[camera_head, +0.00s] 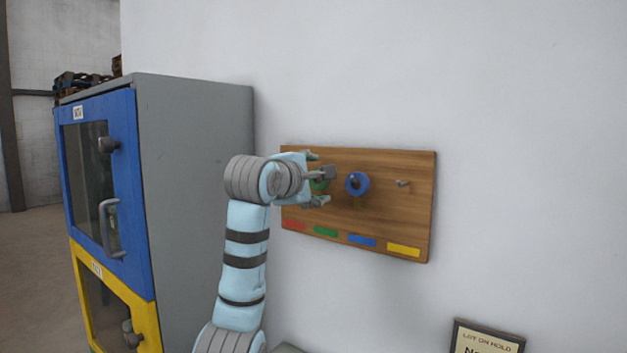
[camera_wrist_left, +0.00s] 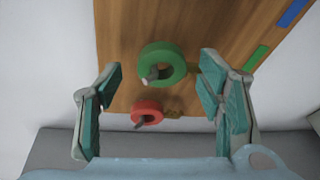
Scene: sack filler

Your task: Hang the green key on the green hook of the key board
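The green key (camera_wrist_left: 174,50), with a thick ring-shaped head, is on the board's second hook (camera_wrist_left: 150,75) in the left wrist view; the peg tip shows in the ring's opening. Its small shank sticks out to the right. In the head view only part of the green key (camera_head: 319,185) shows behind my fingers. The wooden key board (camera_head: 375,215) is on the wall. My left gripper (camera_head: 318,180) is open in front of the green key, with its fingers apart on either side in the wrist view (camera_wrist_left: 160,80). No finger visibly touches the ring. My right gripper is out of view.
A red key (camera_wrist_left: 147,108) hangs beside the green one; a blue key (camera_head: 357,184) hangs to the right. The yellow-label hook (camera_head: 403,183) is bare. Coloured labels, including green (camera_head: 325,232), line the board's bottom. A blue-and-yellow cabinet (camera_head: 140,200) stands left.

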